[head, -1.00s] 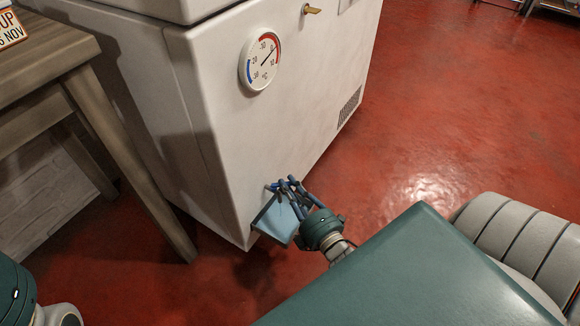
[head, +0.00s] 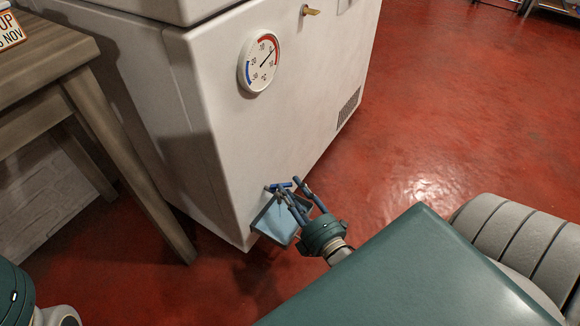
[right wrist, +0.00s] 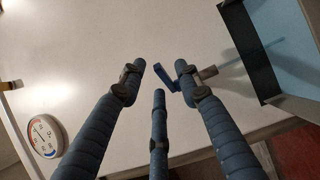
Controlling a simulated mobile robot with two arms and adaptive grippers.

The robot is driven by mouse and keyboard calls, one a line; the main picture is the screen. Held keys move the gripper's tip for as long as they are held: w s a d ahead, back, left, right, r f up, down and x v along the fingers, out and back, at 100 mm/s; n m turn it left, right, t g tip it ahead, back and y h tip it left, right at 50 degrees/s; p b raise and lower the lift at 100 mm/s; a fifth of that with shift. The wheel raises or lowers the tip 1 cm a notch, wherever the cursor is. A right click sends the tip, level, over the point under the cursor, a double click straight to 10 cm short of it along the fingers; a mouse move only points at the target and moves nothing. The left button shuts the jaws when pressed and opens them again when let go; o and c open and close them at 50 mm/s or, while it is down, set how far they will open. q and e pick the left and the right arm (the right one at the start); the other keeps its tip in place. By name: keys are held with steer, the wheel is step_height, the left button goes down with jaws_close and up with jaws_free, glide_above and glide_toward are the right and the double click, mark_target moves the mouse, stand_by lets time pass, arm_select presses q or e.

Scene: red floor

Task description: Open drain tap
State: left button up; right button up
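The drain tap is low on the front of the white chest freezer (head: 215,150). Its blue lever (head: 281,185) shows beside my right fingers in the head view. In the right wrist view the blue lever (right wrist: 165,77) lies between the fingertips, close to the right-hand finger, and a grey metal stub (right wrist: 207,73) shows just beyond that finger. My right gripper (head: 289,190) has its three blue fingers spread; its tips also show in the right wrist view (right wrist: 160,74). I cannot tell whether a finger touches the lever. My left gripper is out of view.
A light-blue open tray (head: 273,223) juts from the freezer below the tap, close under my right fingers. A round thermometer (head: 258,62) and a brass key (head: 310,10) are higher on the front. A wooden table (head: 85,95) stands left. Red floor is clear at right.

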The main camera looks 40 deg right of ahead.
steer(key=s, duration=0.6)
steer(key=shift+a, duration=0.25)
steer(key=shift+s, duration=0.1)
